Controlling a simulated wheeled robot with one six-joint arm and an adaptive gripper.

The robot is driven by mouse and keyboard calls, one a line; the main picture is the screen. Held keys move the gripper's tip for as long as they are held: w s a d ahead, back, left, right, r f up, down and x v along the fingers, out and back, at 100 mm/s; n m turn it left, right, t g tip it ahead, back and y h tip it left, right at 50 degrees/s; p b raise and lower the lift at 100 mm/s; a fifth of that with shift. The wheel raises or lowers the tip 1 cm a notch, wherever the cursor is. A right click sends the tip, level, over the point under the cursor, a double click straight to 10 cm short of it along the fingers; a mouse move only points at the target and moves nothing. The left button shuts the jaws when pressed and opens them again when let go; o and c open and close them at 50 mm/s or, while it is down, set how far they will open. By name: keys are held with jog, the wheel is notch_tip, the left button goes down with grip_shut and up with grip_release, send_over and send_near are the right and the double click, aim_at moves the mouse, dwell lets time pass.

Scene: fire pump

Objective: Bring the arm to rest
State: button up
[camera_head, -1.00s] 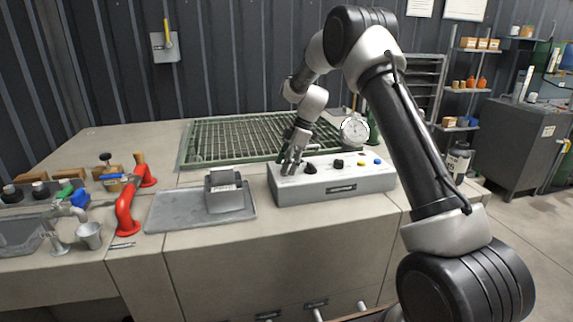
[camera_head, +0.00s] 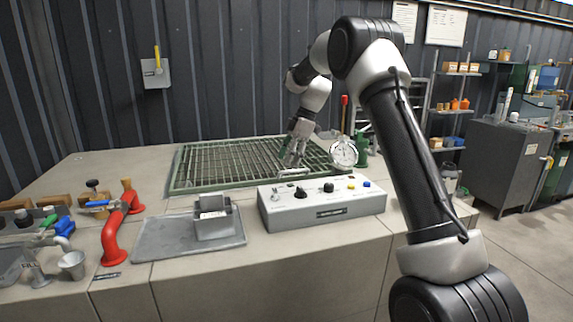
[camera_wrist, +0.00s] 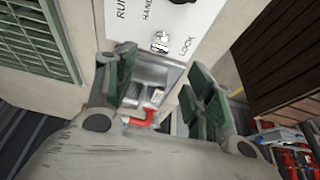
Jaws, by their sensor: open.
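My gripper (camera_head: 292,157) is open and empty. In the head view it hangs above the right part of the green grate, behind the control box. In the wrist view its two green-padded fingers (camera_wrist: 158,95) stand apart with nothing between them. The grey control box (camera_head: 322,206) stands on the counter, with black knobs, a yellow button and a blue button on its top. In the wrist view part of its white panel (camera_wrist: 185,20) shows, with a metal switch (camera_wrist: 161,41) beside the word LOCK. My arm arches in from the right.
A green grate (camera_head: 215,163) lies in the counter top. A pressure gauge (camera_head: 343,153) stands close right of my gripper. A grey tray (camera_head: 165,240) carries a grey holder (camera_head: 217,220). A red pipe (camera_head: 113,235) is at the left. The wall behind carries a yellow-handled switch box (camera_head: 155,73).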

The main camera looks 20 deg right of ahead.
jog(key=s+d+f+m+h, duration=0.2)
jog(key=s+d+f+m, duration=0.1)
jog(key=s+m, duration=0.6)
jog(key=s+d+r+m+t, duration=0.1)
jog(key=s+d+r+m, duration=0.1)
jog(key=s, duration=0.9)
jog(key=s+d+r+m+t+h, duration=0.1)
jog(key=s+r+m, duration=0.3)
jog(key=s, duration=0.8)
jog(key=s+d+r+m+t+h, duration=0.1)
jog(key=s+r, duration=0.4)
jog(key=s, duration=0.7)
jog(key=d+m+t, duration=0.1)
jog(key=d+m, duration=0.1)
jog(key=shift+d, duration=0.4)
jog(key=shift+s, duration=0.1)
jog(key=shift+c, duration=0.4)
